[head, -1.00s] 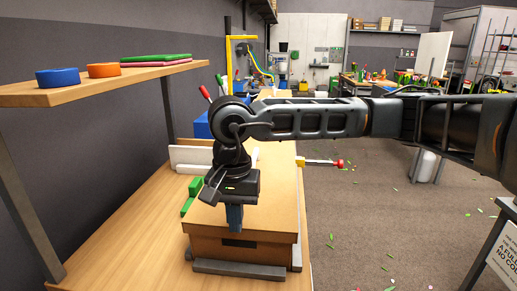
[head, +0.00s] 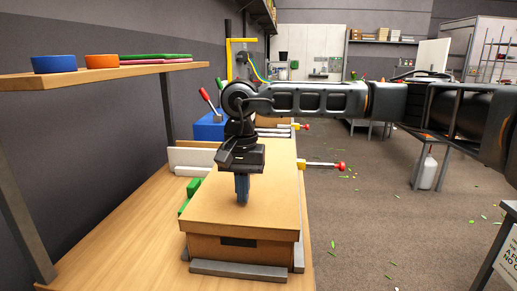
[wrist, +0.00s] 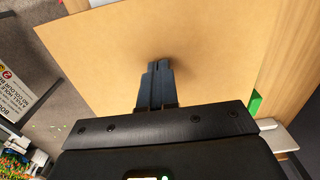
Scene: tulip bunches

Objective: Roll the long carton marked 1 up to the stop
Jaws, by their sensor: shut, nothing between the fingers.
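A brown carton (head: 265,212) lies on the wooden bench, with a dark patch on its near face. No number 1 is readable on it. Its top also fills much of the wrist view (wrist: 220,45). My gripper (head: 242,202) points down over the carton's top, left of its middle, with fingers together and nothing between them. The fingers also show in the wrist view (wrist: 158,70); I cannot tell whether the tips touch the cardboard. A grey bar (head: 240,270) lies across the carton's near end. Which piece is the stop is unclear.
Green blocks (head: 188,196) stand along the carton's left side, and a white board (head: 190,157) behind them. A red-knobbed rod (head: 325,165) sticks out on the right. A shelf (head: 120,72) overhangs the left. The bench's left front is bare.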

